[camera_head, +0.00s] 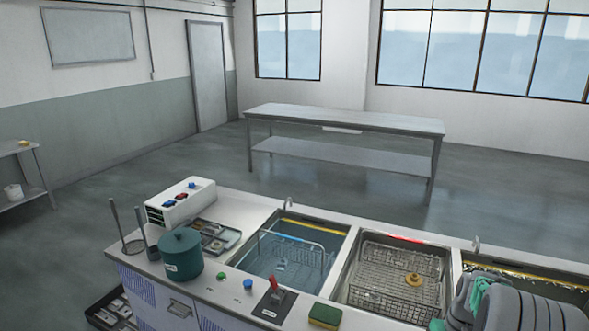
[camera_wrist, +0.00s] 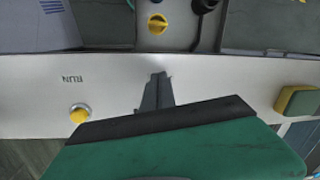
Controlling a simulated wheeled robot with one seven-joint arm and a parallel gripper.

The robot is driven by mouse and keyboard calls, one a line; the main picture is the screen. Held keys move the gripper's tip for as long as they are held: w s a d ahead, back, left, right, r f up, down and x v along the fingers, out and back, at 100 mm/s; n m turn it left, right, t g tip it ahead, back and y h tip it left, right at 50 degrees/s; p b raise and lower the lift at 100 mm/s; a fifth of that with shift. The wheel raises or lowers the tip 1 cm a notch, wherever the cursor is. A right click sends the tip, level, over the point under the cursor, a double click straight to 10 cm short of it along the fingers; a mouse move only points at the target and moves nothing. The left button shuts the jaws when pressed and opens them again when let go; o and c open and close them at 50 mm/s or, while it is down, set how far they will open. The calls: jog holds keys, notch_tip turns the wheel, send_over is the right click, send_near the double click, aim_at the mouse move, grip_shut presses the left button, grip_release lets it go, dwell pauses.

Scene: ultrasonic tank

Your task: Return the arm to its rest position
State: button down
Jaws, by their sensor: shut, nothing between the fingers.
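In the head view my grey arm is folded at the lower right, in front of the right-hand tank. A teal part of it shows at the bottom edge, but the fingertips cannot be made out there.
A water-filled tank (camera_head: 257,251) and a tank with a wire basket (camera_head: 381,302) are set in the counter. A green-yellow sponge (camera_head: 324,316), a red switch (camera_head: 273,284) and a teal pot (camera_head: 182,254) stand along its front. The floor behind is clear up to a metal table (camera_head: 345,118).

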jog(key=s+a+r+m+h, duration=0.2)
jog(key=s+a+r, duration=0.8)
jog(key=s+a, duration=0.3)
jog(key=w+a+r+n+t, duration=0.2)
jog(key=a+r+n+t, duration=0.2)
jog(key=a+r, duration=0.6)
jog(key=shift+a+r+t, duration=0.4)
jog(key=shift+r, duration=0.05)
